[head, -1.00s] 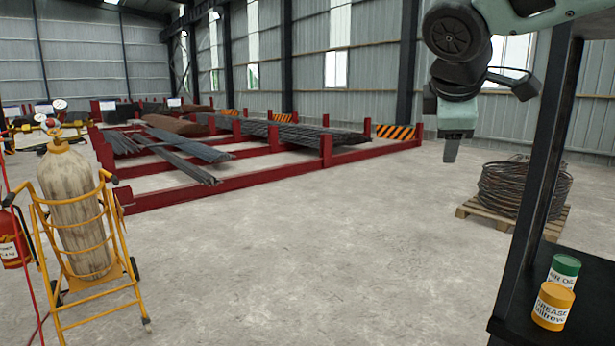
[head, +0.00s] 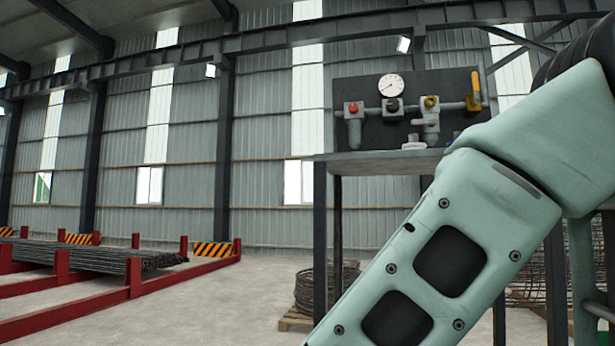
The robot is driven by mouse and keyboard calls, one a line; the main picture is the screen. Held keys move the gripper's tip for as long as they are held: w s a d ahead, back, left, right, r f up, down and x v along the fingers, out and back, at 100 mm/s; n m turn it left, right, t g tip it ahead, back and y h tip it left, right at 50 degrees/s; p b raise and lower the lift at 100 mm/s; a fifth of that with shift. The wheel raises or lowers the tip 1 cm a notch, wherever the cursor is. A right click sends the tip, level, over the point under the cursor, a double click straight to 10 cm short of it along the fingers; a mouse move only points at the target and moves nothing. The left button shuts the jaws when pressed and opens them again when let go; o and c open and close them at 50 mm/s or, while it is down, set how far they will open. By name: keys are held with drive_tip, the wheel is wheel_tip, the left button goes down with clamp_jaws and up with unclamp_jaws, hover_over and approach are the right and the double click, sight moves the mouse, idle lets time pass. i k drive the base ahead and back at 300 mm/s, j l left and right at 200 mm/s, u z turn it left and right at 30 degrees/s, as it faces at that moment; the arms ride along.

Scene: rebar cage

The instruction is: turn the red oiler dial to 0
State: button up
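In the head view a dark panel (head: 345,95) stands at the back of a tall bench. On it are a small red dial (head: 353,107) at the left, a black dial (head: 392,105) below a white round gauge (head: 391,85), and a yellow dial (head: 430,101) further right. The red dial is too small for me to read its setting. A yellow lever (head: 476,88) is at the panel's right end. My pale green arm crosses the lower right of the picture, in front of the bench. My gripper is out of view.
The bench top (head: 380,156) has a small white item (head: 414,145) on it. A coil of wire (head: 330,287) on a pallet is behind the bench legs. Red racks (head: 130,285) with rebar stand at the left. The floor between is clear.

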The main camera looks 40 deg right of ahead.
sight(352, 106)
drive_tip(key=z, duration=1.3)
